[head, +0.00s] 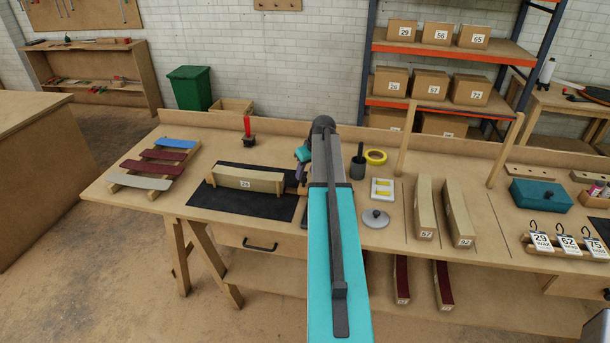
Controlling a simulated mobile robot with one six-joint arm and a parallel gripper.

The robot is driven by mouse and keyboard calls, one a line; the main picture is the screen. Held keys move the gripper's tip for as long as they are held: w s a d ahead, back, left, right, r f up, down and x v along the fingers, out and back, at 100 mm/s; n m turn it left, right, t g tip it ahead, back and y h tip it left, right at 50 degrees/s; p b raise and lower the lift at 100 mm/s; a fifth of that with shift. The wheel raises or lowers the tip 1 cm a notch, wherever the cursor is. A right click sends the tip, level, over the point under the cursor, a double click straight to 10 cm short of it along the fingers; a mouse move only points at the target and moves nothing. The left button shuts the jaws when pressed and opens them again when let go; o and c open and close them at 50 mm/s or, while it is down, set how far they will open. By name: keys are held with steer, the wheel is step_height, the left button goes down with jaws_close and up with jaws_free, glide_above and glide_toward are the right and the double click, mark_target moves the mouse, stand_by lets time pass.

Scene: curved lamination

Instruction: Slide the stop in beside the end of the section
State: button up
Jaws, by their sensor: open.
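My gripper (301,180) is open beside that end, at the mat's right side. My teal arm hides much of the gripper and the bench just right of it, so the fingertips are not clear.
A red-handled tool (247,130) stands behind the mat. Coloured curved strips (155,162) lie on a rack at left.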

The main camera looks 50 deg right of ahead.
mark_target(304, 178)
steer(key=shift+p+x, duration=0.45)
steer(key=shift+x, duration=1.45)
jaws_close()
